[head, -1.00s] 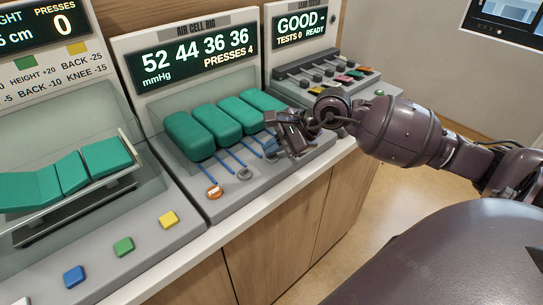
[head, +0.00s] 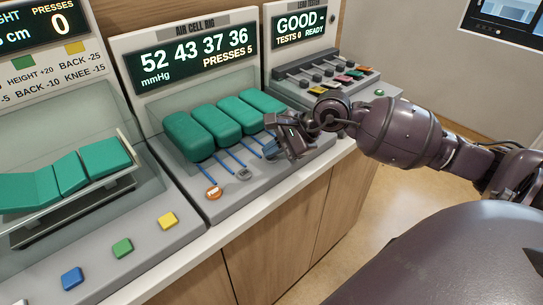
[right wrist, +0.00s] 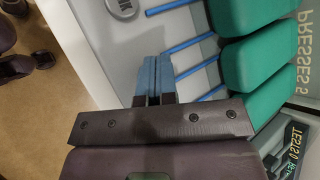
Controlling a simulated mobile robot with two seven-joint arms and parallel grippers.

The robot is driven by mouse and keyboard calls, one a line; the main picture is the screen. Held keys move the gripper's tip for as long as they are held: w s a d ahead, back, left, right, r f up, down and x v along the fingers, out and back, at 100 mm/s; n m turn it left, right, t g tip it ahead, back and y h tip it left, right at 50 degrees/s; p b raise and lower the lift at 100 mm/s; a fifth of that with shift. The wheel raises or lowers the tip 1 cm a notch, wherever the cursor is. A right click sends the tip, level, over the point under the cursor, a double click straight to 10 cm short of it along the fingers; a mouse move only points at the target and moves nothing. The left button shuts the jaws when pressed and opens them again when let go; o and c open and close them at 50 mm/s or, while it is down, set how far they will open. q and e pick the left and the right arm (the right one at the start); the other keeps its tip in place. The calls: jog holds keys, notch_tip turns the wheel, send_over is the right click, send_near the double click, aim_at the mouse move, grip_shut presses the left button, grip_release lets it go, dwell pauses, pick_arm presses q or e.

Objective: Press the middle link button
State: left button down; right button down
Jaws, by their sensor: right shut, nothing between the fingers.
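The air cell rig (head: 190,157) has several green cells (head: 217,118) with blue tubes running forward. Its display (head: 196,57) reads 52 43 37 36 mmHg and PRESSES 5. An orange button (head: 213,193) and a grey round button (head: 244,174) sit on the front deck; a grey button (right wrist: 122,8) also shows at the top of the right wrist view. My right gripper (head: 270,151) is shut and empty, its blue fingertips (right wrist: 153,80) together, low over the deck right of the grey button. Any button under the fingertips is hidden, and contact cannot be told.
A bed model rig (head: 65,190) with blue, green and yellow buttons stands at left. The lead tester (head: 325,75) stands to the right, its display reading GOOD and READY. The white counter edge (head: 215,240) runs along the front, with open floor beyond it.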

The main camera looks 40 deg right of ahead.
aim_at(272, 159)
dwell(0.5)
pick_arm(q)
jog(key=shift+w+r+p, duration=0.15)
jog(key=shift+r+p, duration=0.2)
jog(key=shift+r, duration=0.15)
pick_arm(e)
jog(key=shift+r, duration=0.8)
